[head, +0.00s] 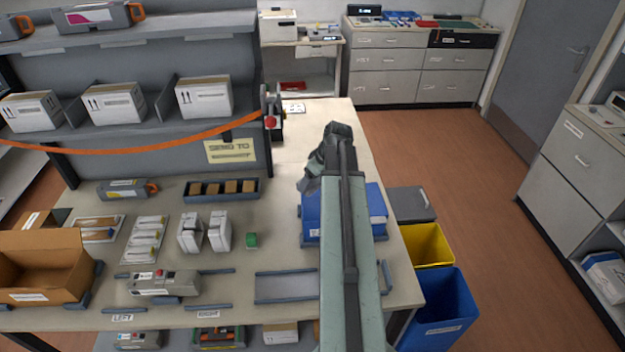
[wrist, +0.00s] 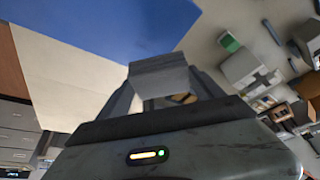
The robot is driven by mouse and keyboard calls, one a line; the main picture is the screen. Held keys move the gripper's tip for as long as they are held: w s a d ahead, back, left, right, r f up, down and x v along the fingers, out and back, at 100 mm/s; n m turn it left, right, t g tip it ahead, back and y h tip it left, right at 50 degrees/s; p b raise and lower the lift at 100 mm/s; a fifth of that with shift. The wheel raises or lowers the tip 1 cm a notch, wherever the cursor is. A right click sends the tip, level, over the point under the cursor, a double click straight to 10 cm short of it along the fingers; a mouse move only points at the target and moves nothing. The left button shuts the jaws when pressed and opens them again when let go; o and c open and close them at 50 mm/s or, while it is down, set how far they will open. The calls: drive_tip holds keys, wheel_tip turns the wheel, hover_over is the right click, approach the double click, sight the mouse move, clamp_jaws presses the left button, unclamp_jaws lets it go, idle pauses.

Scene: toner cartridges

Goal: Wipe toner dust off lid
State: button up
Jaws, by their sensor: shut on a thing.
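My gripper (head: 312,182) is over the table beside the upper left of a blue box (head: 372,205), with my arm covering part of the box. In the wrist view my gripper (wrist: 160,85) is shut on a small grey flat-faced piece (wrist: 158,78). What this piece is, I cannot tell. A large blue surface (wrist: 110,22) fills the upper part of the wrist view. A grey cartridge (head: 163,283) lies at the front left of the table. I cannot make out toner dust or tell which surface is the lid.
A yellow bin (head: 425,243) and a blue bin (head: 440,308) stand on the floor to the right.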

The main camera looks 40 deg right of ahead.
sight(313, 181)
wheel_tip(313, 181, up, 3)
drive_tip(key=p, duration=0.3)
drive_tip(key=shift+r, duration=0.1)
drive_tip(key=shift+d, duration=0.1)
idle(0.3)
